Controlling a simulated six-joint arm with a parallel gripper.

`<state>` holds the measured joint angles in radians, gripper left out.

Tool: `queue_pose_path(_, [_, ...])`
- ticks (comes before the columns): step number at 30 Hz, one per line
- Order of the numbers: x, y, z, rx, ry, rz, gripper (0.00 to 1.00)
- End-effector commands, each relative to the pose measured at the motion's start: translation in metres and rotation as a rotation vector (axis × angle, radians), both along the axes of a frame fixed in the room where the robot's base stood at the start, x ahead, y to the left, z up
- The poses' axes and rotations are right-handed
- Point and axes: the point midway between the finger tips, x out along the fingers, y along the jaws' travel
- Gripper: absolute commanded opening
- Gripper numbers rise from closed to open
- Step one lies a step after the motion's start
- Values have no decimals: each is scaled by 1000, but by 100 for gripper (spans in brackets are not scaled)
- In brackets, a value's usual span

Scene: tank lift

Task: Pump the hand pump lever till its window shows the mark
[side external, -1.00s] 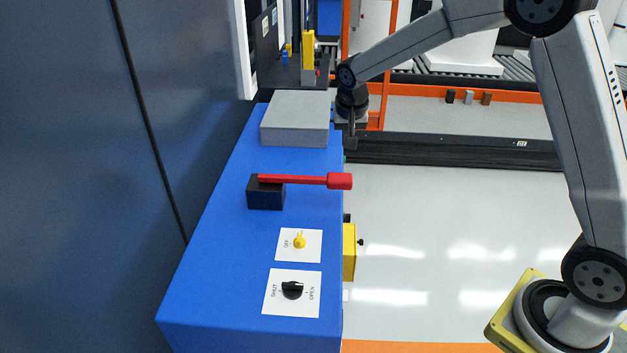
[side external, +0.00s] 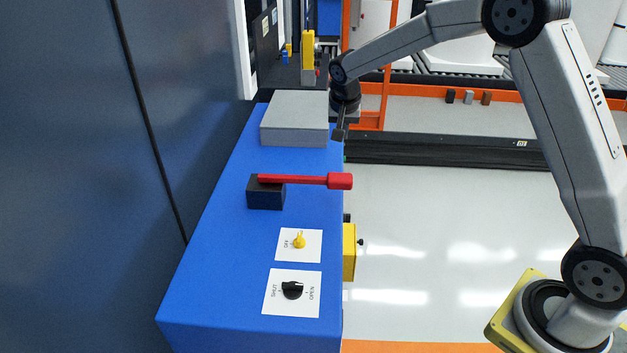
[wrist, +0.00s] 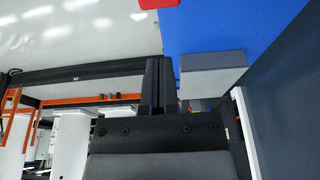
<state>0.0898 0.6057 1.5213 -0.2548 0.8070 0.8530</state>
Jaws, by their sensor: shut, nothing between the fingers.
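The hand pump lever (side external: 305,181) is a red bar with a thick red grip at its right end. It lies about level, reaching right from a dark block (side external: 265,195) on the blue bench top. The red grip also shows at the top edge of the wrist view (wrist: 176,3). My gripper (side external: 339,137) is shut and empty beyond the lever, beside the right side of the grey box. In the wrist view its two dark fingers (wrist: 158,62) are together, apart from the lever. I cannot make out the pump's window or its mark.
The grey box (side external: 294,118) stands on the far part of the blue bench (side external: 215,270). Nearer are a yellow switch (side external: 299,241) and a black SHUT/OPEN knob (side external: 292,290) on white plates. A yellow box (side external: 349,252) hangs on the bench's right side. The floor to the right is open.

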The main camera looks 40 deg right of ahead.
Motion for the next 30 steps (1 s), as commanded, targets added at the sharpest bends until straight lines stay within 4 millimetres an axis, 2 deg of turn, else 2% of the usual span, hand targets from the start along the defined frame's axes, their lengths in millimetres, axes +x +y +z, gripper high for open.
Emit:
queue_pose_path(8, [5, -6, -29, 1, 3, -2, 0])
queue_pose_path(21, [18, -19, -90, 0, 3, -1, 0])
queue_pose_path(30, [18, -19, -123, 0, 2, 1, 0])
